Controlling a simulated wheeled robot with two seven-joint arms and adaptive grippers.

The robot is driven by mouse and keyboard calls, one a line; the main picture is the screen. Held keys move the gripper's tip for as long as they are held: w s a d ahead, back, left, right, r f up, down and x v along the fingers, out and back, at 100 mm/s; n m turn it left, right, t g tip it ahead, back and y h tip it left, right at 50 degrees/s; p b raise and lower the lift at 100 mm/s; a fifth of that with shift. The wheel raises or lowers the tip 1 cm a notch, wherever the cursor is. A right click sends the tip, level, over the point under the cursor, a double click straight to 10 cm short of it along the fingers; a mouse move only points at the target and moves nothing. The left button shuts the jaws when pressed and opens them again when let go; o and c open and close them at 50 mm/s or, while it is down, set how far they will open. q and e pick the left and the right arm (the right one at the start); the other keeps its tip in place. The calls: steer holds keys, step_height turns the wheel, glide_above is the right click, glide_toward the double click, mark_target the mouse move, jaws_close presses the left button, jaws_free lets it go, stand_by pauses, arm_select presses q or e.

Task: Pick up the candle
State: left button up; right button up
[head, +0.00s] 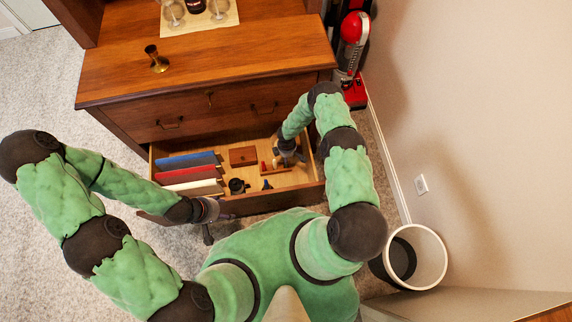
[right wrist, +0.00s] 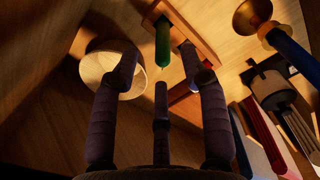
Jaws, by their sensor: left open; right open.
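A green upright cylinder (right wrist: 162,45), which looks like the candle, is in the right wrist view, in front of a wooden block in the drawer. My right gripper (right wrist: 161,66) is open, with its fingertips spread around and just short of the green cylinder; I cannot tell whether they touch it. In the head view my right gripper (head: 289,157) reaches down into the right part of the open drawer (head: 270,200) and hides that spot. My left gripper (head: 208,214) is open and empty outside the drawer's front left corner.
The drawer holds books (head: 188,172) at left, a wooden box (head: 243,156), a black object (head: 237,186) and a small red object (head: 263,168). A pale round object (right wrist: 113,72) is beside the fingers. A brass candlestick (head: 157,62) stands on the hutch top. A bin (head: 427,258) is at right.

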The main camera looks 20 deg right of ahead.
step_height(320, 180, down, 4)
steer(key=shift+a+r+b, duration=0.1)
steer(key=shift+r+b, duration=0.1)
steer(key=shift+b, duration=0.65)
steer(key=shift+c, duration=0.3)
jaws_close()
